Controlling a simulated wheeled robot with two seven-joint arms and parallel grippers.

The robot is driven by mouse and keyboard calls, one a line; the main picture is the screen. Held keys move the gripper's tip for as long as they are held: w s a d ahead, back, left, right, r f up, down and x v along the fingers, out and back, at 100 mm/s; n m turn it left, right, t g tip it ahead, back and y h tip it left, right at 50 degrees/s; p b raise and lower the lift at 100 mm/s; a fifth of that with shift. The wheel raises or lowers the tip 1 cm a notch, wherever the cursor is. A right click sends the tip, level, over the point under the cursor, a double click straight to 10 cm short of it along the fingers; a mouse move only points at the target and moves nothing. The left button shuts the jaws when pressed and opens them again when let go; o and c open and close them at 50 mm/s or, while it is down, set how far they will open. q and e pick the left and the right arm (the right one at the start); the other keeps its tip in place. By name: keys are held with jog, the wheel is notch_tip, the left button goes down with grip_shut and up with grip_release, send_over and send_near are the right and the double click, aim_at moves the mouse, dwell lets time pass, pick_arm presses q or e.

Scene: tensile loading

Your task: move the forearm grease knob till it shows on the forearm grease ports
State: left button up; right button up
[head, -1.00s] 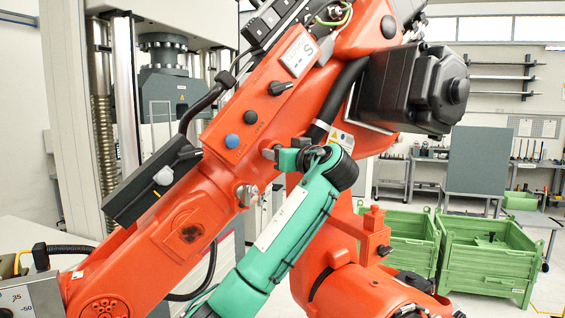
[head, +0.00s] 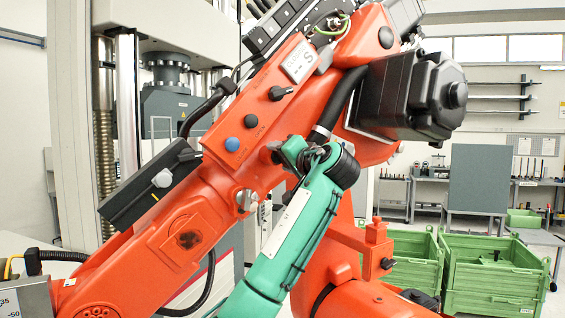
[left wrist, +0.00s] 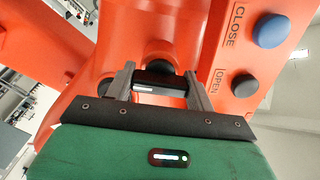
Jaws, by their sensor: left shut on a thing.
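The big orange arm (head: 190,225) slants across the head view. My left gripper (head: 274,152), at the end of my green arm, is at the lower right side of its forearm. In the left wrist view its two grey fingers (left wrist: 160,88) close on a dark, bar-shaped piece, which I take for the forearm grease knob (left wrist: 160,77). The fingers and the green wrist hide most of the knob in the head view. Its pointer and the grease ports marking cannot be made out. My right gripper is not in view.
A blue CLOSE button (left wrist: 271,30) and a black OPEN button (left wrist: 245,87) sit close beside the gripper. A black selector knob (head: 279,92) and a silver knob (head: 246,199) are also on the orange arm. Green crates (head: 490,272) stand at the right.

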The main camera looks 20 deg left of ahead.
pick_arm(q)
jog(key=shift+m, duration=0.6)
jog(key=shift+r, duration=0.1)
jog(key=o, duration=0.8)
jog(key=shift+c, duration=0.2)
jog(key=shift+o, duration=1.1)
jog(key=shift+d, duration=0.1)
